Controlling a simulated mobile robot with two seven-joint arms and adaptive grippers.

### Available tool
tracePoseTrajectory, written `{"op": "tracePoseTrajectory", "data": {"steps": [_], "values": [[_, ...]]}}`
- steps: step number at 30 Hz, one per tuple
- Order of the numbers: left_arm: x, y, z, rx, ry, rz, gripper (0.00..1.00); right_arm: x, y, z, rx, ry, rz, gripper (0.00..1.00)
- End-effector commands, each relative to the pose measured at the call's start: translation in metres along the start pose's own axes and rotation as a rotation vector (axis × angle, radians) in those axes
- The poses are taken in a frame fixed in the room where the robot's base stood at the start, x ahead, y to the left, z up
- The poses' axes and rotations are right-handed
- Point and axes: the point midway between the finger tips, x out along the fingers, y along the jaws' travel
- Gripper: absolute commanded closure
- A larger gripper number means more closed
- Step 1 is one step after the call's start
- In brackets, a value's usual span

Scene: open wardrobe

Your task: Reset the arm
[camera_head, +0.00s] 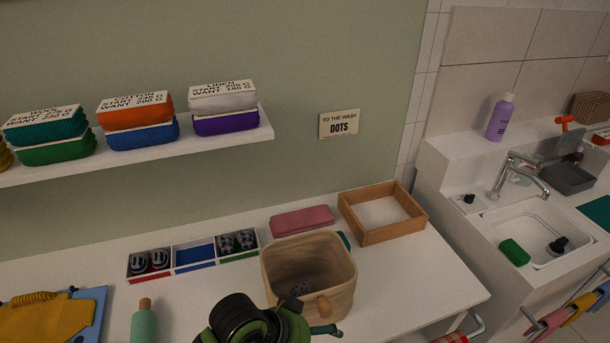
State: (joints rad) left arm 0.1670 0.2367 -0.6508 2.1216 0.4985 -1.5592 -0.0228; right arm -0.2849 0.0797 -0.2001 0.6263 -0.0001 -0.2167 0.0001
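A black and green rounded part (245,322) shows at the bottom centre, in front of the tan basket; I cannot tell for sure whether it belongs to one of my arms. No gripper fingertips can be made out in the head view.
A divided tray (193,256) holds dark patterned rolls in its outer compartments. A pink folded cloth (302,221) and a wooden frame box (382,212) lie behind. A shelf (228,137) with labelled cloth stacks hangs above. A sink (540,235) is at right.

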Motion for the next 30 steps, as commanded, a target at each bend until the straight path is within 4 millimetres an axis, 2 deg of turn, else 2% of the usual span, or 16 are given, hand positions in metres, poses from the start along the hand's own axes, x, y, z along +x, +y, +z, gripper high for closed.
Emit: {"op": "tracePoseTrajectory", "data": {"steps": [1,3,7,11,18,22,24,30], "values": [[-0.002,-0.001,0.018,-0.078,0.007,-0.02,0.05,-0.001,-0.002,0.011,0.0,-0.018,-0.002,0.6],[-0.009,-0.011,0.042,-0.177,0.009,-0.072,0.05,-0.001,-0.003,0.022,0.0,-0.037,-0.004,0.6],[-0.022,-0.026,0.088,-0.322,-0.014,-0.169,0.05,-0.002,-0.005,0.032,0.0,-0.052,-0.006,0.6],[-0.035,-0.035,0.128,-0.424,-0.053,-0.252,0.05,-0.002,-0.004,0.028,0.0,-0.045,-0.005,0.6],[-0.063,-0.044,0.195,-0.562,-0.139,-0.387,0.05,-0.001,-0.001,0.009,0.0,-0.013,-0.002,0.6],[-0.079,-0.046,0.229,-0.62,-0.192,-0.457,0.05,0.0,-0.001,0.008,0.0,-0.011,-0.001,0.6],[-0.055,-0.052,0.234,-0.614,-0.195,-0.446,0.05,0.006,-0.001,0.009,0.0,-0.011,-0.001,0.6],[-0.005,-0.064,0.257,-0.614,-0.213,-0.434,0.05,0.016,-0.003,0.017,0.0,-0.023,-0.003,0.6]]}}
